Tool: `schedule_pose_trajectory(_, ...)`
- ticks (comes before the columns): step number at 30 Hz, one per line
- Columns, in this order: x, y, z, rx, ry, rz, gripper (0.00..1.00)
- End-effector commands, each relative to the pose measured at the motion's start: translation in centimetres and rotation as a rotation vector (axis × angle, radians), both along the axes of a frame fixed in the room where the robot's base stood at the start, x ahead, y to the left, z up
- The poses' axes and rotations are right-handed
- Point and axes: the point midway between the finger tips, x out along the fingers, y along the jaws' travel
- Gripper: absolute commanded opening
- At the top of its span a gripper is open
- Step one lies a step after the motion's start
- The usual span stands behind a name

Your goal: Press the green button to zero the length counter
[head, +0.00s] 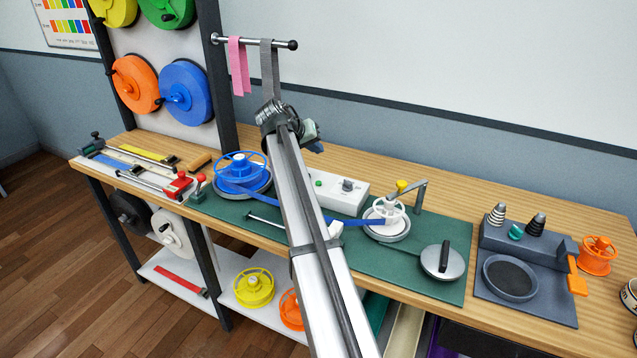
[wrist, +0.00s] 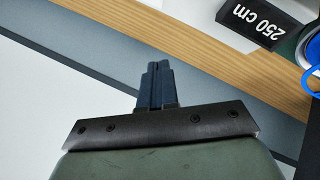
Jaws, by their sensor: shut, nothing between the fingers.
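A white counter box (head: 340,199) stands at the back of the green mat, partly hidden behind my arm. The green button (head: 318,183) shows on its top at the left, beside a dark knob (head: 348,185). In the wrist view a black display block (wrist: 256,20) reads "250 cm"; the green button is not visible there. My gripper (head: 316,147) is up near the wall, above and behind the box and apart from it. The wrist view shows its dark fingers (wrist: 158,68) shut together with nothing between them.
A blue reel (head: 240,178) stands left of the box. A blue strap runs to a white spool (head: 388,211) on the right. A round weight with a black handle (head: 443,262) sits on the mat (head: 385,262). A rod with pink and grey straps (head: 237,65) hangs near my arm.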

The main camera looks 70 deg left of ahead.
Motion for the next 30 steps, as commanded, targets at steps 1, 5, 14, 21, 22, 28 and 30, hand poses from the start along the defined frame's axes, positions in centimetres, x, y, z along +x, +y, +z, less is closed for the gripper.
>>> schedule_pose_trajectory(1,0.0,0.0,-0.2,0.000,0.000,0.000,0.00)
schedule_pose_trajectory(5,0.0,0.0,-1.0,-0.001,0.000,0.001,0.00)
schedule_pose_trajectory(14,0.0,-0.1,-4.2,-0.001,0.000,-0.001,0.00)
schedule_pose_trajectory(21,0.0,0.0,-7.0,-0.001,0.000,0.001,0.00)
schedule_pose_trajectory(22,0.0,0.0,-7.3,0.000,0.000,0.000,0.00)
schedule_pose_trajectory(28,0.0,0.0,-8.4,0.000,0.000,0.000,0.00)
schedule_pose_trajectory(30,0.0,0.0,-8.6,0.000,0.000,0.000,0.00)
